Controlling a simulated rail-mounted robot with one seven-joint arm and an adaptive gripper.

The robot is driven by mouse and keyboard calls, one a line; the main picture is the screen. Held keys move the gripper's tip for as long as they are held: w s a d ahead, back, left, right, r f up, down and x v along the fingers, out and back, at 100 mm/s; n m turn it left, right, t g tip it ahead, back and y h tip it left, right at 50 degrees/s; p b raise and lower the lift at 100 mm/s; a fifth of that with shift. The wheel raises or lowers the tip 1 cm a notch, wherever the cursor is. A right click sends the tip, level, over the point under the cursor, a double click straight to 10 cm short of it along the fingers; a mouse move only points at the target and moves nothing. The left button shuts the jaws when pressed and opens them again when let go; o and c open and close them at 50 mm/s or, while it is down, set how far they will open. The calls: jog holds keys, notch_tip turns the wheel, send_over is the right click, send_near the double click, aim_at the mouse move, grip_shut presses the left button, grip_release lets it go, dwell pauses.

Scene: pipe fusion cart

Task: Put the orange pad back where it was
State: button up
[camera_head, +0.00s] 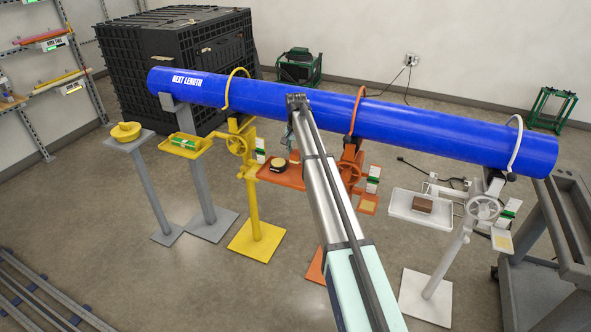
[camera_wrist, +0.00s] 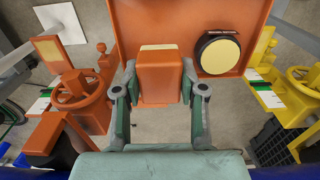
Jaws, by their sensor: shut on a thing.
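The orange pad (camera_wrist: 159,72) is a small orange block with a cream strip along its far edge. In the wrist view it sits between the two fingers of my gripper (camera_wrist: 160,92), which is shut on it. Beyond and under it is the orange tray (camera_wrist: 142,22), which also shows in the head view (camera_head: 268,176). Whether the pad touches the tray I cannot tell. A black round item with a cream top (camera_wrist: 218,54) lies on the tray, right of the pad.
A long blue pipe (camera_head: 430,128) spans the stands above the trays. The orange handwheel (camera_wrist: 80,95) and cream-marked orange plate (camera_wrist: 47,48) are left of my gripper. A yellow stand (camera_head: 257,200) is left, and a white tray (camera_head: 400,206) with a brown block (camera_head: 422,205) is right.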

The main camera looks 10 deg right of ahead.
aim_at(296, 152)
jog(key=shift+f+p, duration=0.9)
jog(key=shift+f, duration=3.5)
jog(key=o, duration=1)
jog(key=shift+f, duration=0.15)
notch_tip(296, 152, up, 12)
jog(key=b, duration=0.3)
jog(key=shift+r+b, duration=0.2)
jog(key=shift+b, duration=0.1)
